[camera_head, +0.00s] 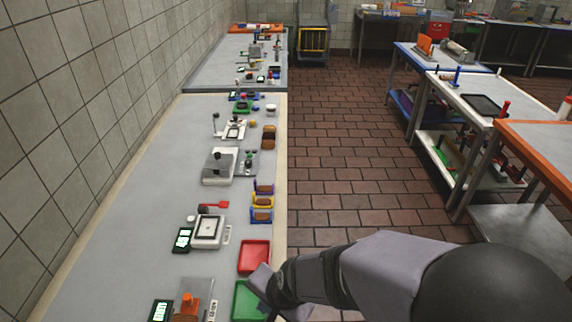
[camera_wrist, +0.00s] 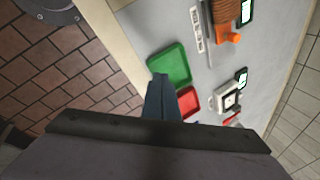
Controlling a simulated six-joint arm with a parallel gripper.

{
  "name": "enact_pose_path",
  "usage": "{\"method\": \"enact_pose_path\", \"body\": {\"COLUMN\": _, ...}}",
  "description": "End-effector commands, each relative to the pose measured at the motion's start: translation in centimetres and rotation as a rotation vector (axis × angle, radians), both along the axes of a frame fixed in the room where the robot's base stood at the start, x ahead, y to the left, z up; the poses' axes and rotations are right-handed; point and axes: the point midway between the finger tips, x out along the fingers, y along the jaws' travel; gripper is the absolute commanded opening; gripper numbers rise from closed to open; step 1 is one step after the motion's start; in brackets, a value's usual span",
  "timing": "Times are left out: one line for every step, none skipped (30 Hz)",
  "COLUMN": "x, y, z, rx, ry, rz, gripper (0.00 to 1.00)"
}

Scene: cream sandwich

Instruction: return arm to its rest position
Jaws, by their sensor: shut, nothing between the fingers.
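My arm (camera_head: 385,270) reaches in from the lower right in the head view. Its end is at the counter's right edge, overlapping the green tray (camera_head: 243,300) in the picture. In the wrist view my gripper (camera_wrist: 161,78) shows as dark fingers close together, shut with nothing between them. The fingertips appear over the near corner of the green tray (camera_wrist: 172,68). The red tray (camera_wrist: 190,101) is partly hidden behind the fingers there. In the head view the red tray (camera_head: 254,256) lies just beyond the green one. Both trays look empty.
The long counter (camera_head: 120,200) holds a white scale (camera_head: 207,232), blue and yellow holders (camera_head: 262,206), a slicer-like device (camera_head: 218,166) and an orange-knobbed device (camera_head: 188,299). A tiled wall borders its left side. Brick-tiled floor (camera_head: 340,170) is open to the right, before the side tables (camera_head: 490,95).

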Motion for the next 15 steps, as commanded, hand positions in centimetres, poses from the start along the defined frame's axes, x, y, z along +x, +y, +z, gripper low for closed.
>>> {"method": "enact_pose_path", "body": {"x": 0.2, "y": -2.8, "z": 0.1, "rx": -0.053, "ry": 0.006, "rz": 0.057, "gripper": 0.00}}
{"method": "enact_pose_path", "body": {"x": 0.0, "y": -4.3, "z": 0.1, "rx": -0.086, "ry": 0.012, "rz": 0.104, "gripper": 0.00}}
{"method": "enact_pose_path", "body": {"x": -0.4, "y": -6.3, "z": 0.1, "rx": -0.128, "ry": 0.025, "rz": 0.162, "gripper": 0.00}}
{"method": "enact_pose_path", "body": {"x": -0.7, "y": -7.7, "z": 0.2, "rx": -0.156, "ry": 0.035, "rz": 0.206, "gripper": 0.00}}
{"method": "enact_pose_path", "body": {"x": -1.1, "y": -9.1, "z": 0.2, "rx": -0.184, "ry": 0.047, "rz": 0.245, "gripper": 0.00}}
{"method": "enact_pose_path", "body": {"x": -1.6, "y": -10.8, "z": 0.2, "rx": -0.217, "ry": 0.064, "rz": 0.297, "gripper": 0.00}}
{"method": "enact_pose_path", "body": {"x": -2.0, "y": -12.0, "z": 0.3, "rx": -0.240, "ry": 0.077, "rz": 0.333, "gripper": 0.00}}
{"method": "enact_pose_path", "body": {"x": -2.5, "y": -13.2, "z": 0.3, "rx": -0.260, "ry": 0.090, "rz": 0.367, "gripper": 0.00}}
{"method": "enact_pose_path", "body": {"x": -3.1, "y": -14.5, "z": 0.4, "rx": -0.282, "ry": 0.109, "rz": 0.408, "gripper": 0.00}}
{"method": "enact_pose_path", "body": {"x": -3.5, "y": -15.4, "z": 0.5, "rx": -0.297, "ry": 0.122, "rz": 0.435, "gripper": 0.00}}
{"method": "enact_pose_path", "body": {"x": -3.9, "y": -16.3, "z": 0.6, "rx": -0.310, "ry": 0.134, "rz": 0.459, "gripper": 0.00}}
{"method": "enact_pose_path", "body": {"x": -4.4, "y": -17.2, "z": 0.6, "rx": -0.324, "ry": 0.149, "rz": 0.490, "gripper": 0.00}}
{"method": "enact_pose_path", "body": {"x": -4.8, "y": -17.8, "z": 0.7, "rx": -0.332, "ry": 0.159, "rz": 0.508, "gripper": 0.00}}
{"method": "enact_pose_path", "body": {"x": -5.1, "y": -18.3, "z": 0.7, "rx": -0.340, "ry": 0.169, "rz": 0.525, "gripper": 0.00}}
{"method": "enact_pose_path", "body": {"x": -5.4, "y": -18.8, "z": 0.8, "rx": -0.346, "ry": 0.178, "rz": 0.543, "gripper": 0.00}}
